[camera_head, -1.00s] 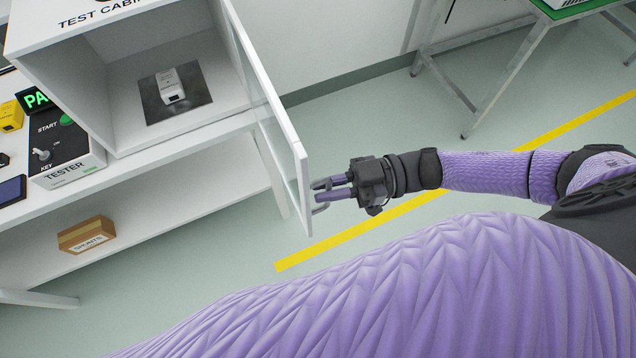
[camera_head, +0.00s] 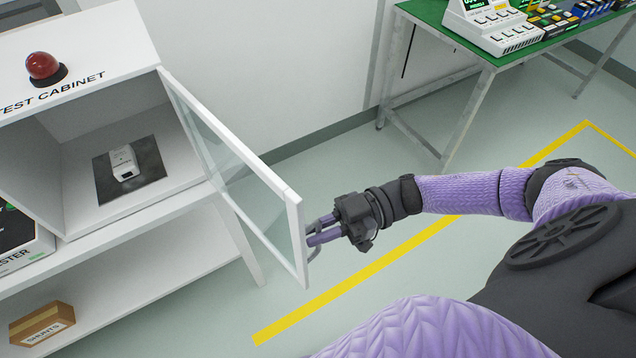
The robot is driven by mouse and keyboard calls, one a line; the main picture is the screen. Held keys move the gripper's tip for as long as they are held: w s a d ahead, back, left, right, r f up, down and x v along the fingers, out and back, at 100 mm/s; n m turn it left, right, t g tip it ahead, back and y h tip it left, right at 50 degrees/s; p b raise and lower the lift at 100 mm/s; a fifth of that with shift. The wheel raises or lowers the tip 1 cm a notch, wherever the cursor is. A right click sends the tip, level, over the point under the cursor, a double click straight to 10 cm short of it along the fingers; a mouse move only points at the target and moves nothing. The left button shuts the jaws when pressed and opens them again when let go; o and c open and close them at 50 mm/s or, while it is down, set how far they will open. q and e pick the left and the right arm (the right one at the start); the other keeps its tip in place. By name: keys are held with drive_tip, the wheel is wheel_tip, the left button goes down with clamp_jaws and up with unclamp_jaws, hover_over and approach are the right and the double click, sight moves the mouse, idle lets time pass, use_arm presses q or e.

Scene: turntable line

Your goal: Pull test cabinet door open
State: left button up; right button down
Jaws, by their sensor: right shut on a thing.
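The test cabinet (camera_head: 105,38) is a white box on a white bench at the left, with its front uncovered. Its glass door (camera_head: 238,165) has a white frame, is hinged on the cabinet's right side and stands swung well out. My right gripper (camera_head: 312,240) is shut at the door's outer free edge; the handle it holds is mostly hidden by the fingers and frame. Inside the cabinet a small white device (camera_head: 124,163) lies on a dark mat (camera_head: 102,188). My left gripper is not in view.
A red dome lamp (camera_head: 43,66) sits on the cabinet top. Part of the tester (camera_head: 22,245) shows at the left edge. A brown shunts box (camera_head: 42,324) is on the lower shelf. A green table (camera_head: 425,12) with equipment stands at the back right. Floor with a yellow line (camera_head: 330,295) is clear.

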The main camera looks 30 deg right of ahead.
drive_tip(key=c, duration=0.7)
unclamp_jaws()
drive_tip(key=shift+c, duration=0.2)
drive_tip(key=s+d+b, duration=0.1)
drive_tip(key=d+b, duration=0.1)
drive_tip(key=d, duration=0.8)
drive_tip(key=shift+s, duration=0.2)
